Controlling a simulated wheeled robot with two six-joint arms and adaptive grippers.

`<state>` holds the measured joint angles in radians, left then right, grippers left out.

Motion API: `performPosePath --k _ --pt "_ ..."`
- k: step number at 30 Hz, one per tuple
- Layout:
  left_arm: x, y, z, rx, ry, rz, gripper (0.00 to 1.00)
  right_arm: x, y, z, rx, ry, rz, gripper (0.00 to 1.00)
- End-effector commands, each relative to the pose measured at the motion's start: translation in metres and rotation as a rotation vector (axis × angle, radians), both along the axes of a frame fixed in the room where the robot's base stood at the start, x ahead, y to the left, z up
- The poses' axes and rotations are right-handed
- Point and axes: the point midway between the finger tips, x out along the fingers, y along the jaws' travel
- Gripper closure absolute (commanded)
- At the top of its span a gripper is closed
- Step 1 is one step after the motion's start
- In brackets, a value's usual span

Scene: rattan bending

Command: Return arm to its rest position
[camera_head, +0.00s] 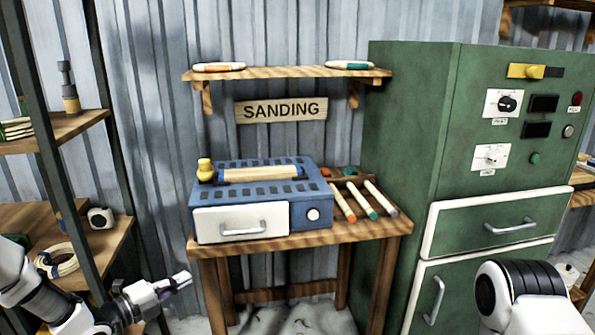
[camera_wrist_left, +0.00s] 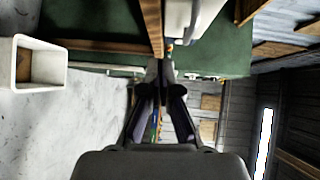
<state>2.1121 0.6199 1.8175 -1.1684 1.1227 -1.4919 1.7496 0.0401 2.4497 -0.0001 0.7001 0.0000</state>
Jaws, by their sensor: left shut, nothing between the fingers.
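My left gripper (camera_head: 181,281) comes in from the lower left in the head view, its white and grey fingers pointing right. It is shut and empty, in front of the wooden sanding table and below its top. In the left wrist view its two dark fingers (camera_wrist_left: 160,75) meet at the tips with nothing held between them. A white and black part of my right arm (camera_head: 525,295) shows at the lower right of the head view. The right gripper itself is out of sight.
A wooden table (camera_head: 355,232) bears a blue machine (camera_head: 306,187) with a white drawer and several sticks. A green cabinet (camera_head: 398,150) stands to the right. A wooden shelf unit (camera_head: 60,128) stands at left. A white open box (camera_wrist_left: 42,85) shows in the wrist view.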

Motion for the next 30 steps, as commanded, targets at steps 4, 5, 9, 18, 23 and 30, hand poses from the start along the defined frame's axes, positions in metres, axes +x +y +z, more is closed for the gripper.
performPosePath --k 4,5,9,18,23,30 --pt "-0.05 -0.078 -0.079 0.002 0.286 -0.066 1.0 0.0 0.0 0.016 0.0 0.0 0.0 0.6" --pt "-0.065 -0.091 -0.099 -0.015 0.38 -0.05 1.0 0.0 0.0 0.019 0.0 0.0 0.0 0.6" --pt "-0.159 -0.127 -0.18 -0.153 0.889 0.16 1.0 0.0 0.0 0.027 0.0 0.0 0.0 0.6" --pt "-0.372 -0.084 -0.226 -0.632 1.576 1.408 1.0 0.0 0.0 0.031 0.0 0.0 0.0 0.6" --pt "-0.383 -0.076 -0.226 -0.841 1.544 1.677 1.0 0.0 0.0 0.031 0.0 0.0 0.0 0.6" --pt "-0.382 -0.076 -0.226 -0.864 1.539 1.688 1.0 0.0 0.0 0.031 0.0 0.0 0.0 0.6"
